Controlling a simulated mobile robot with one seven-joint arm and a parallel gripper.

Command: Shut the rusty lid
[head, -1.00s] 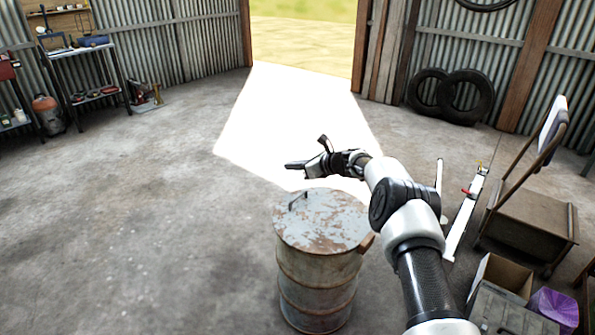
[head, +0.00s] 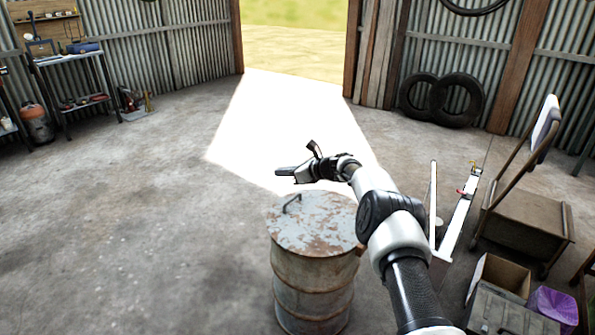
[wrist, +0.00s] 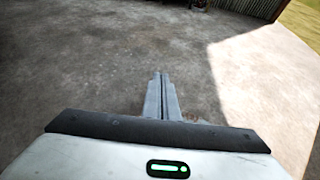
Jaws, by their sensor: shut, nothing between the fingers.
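The rusty lid (head: 318,222) lies flat on top of a rusty metal drum (head: 312,285), its rim level with the drum's top. A thin dark handle (head: 292,203) stands on the lid's left side. My gripper (head: 279,172) is beyond the drum and just above the lid's far edge in the head view, pointing left. It looks apart from the lid. In the wrist view its two fingers (wrist: 160,97) are together with nothing between them, over bare floor. My forearm covers part of the lid's right side.
An open cardboard box (head: 500,275), a purple item (head: 553,305) and a wooden cart (head: 525,235) stand to the right. Tyres (head: 440,98) lean on the back wall, and a shelf (head: 75,85) stands far left. The floor left of the drum is clear.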

